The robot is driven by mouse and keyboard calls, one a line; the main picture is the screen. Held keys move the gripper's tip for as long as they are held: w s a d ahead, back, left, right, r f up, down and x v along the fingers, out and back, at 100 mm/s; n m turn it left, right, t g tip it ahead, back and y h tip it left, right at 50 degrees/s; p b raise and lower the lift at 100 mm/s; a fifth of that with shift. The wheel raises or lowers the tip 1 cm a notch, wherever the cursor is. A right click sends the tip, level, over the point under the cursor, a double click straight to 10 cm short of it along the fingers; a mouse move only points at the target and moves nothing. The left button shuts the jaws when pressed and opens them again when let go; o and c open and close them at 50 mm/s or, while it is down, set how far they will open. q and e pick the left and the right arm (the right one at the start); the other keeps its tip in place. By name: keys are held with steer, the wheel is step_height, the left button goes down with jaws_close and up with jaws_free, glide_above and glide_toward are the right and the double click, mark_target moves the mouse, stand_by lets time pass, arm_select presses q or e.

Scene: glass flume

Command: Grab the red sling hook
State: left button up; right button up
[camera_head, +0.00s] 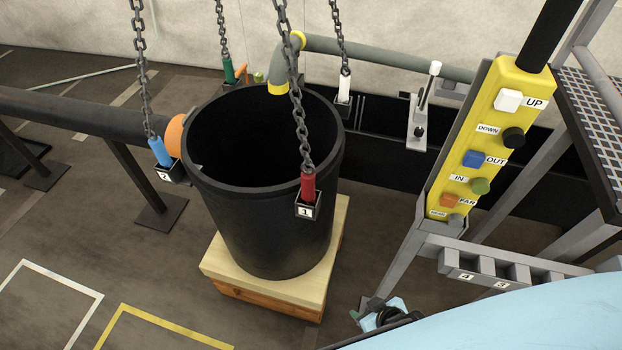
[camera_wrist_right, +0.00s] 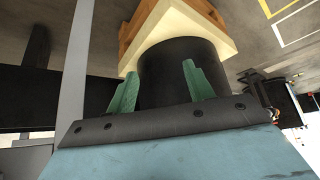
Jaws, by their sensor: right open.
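The red sling hook (camera_head: 308,187) hangs at the end of a dark chain, its lower end in a small black holder marked 1 (camera_head: 308,208) on the near right side of a black bucket (camera_head: 265,235). My right gripper (camera_head: 378,312) is low at the bottom of the head view, below and to the right of the hook, and mostly hidden by my own arm. In the right wrist view its two green fingers (camera_wrist_right: 160,85) are spread apart, with the dark bucket wall beyond them. The hook is not seen there. My left gripper is not in view.
Blue (camera_head: 160,152), green (camera_head: 228,70) and white (camera_head: 344,87) hooks on chains sit around the bucket rim. The bucket stands on a wooden block (camera_head: 228,272). A yellow button panel (camera_head: 480,150) and grey frame (camera_head: 400,265) stand at right.

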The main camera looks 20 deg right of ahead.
steer(key=w+a+r+t+y+p, duration=0.1)
steer(key=w+r, duration=0.3)
steer(key=r, duration=0.3)
steer(key=w+a+r+t+p, duration=0.1)
steer(key=w+r+t, duration=0.15)
steer(key=r, duration=0.45)
steer(key=n+t+y+p, duration=0.2)
steer(key=t+y+p, duration=0.1)
glide_toward(314, 186)
steer(key=x, duration=0.7)
steer(key=shift+w, duration=0.1)
steer(key=shift+g, duration=0.25)
steer(key=shift+f+x, duration=0.15)
steer(key=shift+x, duration=1.5)
steer(key=shift+f+x, duration=0.1)
steer(key=shift+x, duration=1.5)
steer(key=shift+a, duration=0.1)
steer(key=shift+s, duration=0.2)
jaws_close()
